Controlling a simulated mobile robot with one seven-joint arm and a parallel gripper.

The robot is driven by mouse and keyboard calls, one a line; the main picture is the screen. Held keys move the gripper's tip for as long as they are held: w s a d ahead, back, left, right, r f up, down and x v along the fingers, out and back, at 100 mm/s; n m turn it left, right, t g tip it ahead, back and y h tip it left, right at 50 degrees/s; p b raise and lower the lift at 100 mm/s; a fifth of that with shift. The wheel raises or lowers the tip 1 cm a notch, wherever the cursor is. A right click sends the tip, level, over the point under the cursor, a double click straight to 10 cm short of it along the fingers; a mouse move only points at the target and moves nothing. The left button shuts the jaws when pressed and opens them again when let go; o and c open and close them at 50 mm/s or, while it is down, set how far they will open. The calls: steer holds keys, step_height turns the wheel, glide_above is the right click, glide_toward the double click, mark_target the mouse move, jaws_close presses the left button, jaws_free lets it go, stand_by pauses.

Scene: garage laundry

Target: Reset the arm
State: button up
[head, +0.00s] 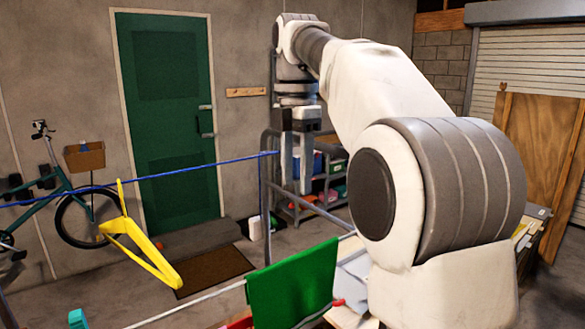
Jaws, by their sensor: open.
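My gripper (297,185) hangs from the end of my arm with its two fingers pointing down. It is open, with a gap between the fingers and nothing visible in it. It is in the upper middle of the head view, in front of a shelf rack and beside the end of a blue line. My white and grey arm fills the right half of the view, bent up and then out to the gripper. It hides part of the rack and the surface behind it.
A yellow hanger (145,255) hangs on the blue line (215,163) at left. A green cloth (292,286) hangs low in front. The shelf rack (268,165) stands behind my gripper. A green door (165,115), a bicycle (80,195) and a doormat (215,270) are further back.

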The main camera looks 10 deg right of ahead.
steer(key=s+f+m+t, duration=0.2)
steer(key=s+f+m, duration=0.6)
steer(key=s+m, duration=0.3)
steer(key=s+f+m+t, duration=0.3)
steer(key=s+f+m, duration=0.6)
steer(key=s+m, duration=0.2)
steer(key=shift+s+f+t, duration=0.2)
steer(key=shift+f+t, duration=0.05)
steer(key=shift+t, duration=0.05)
steer(key=shift+a, duration=0.1)
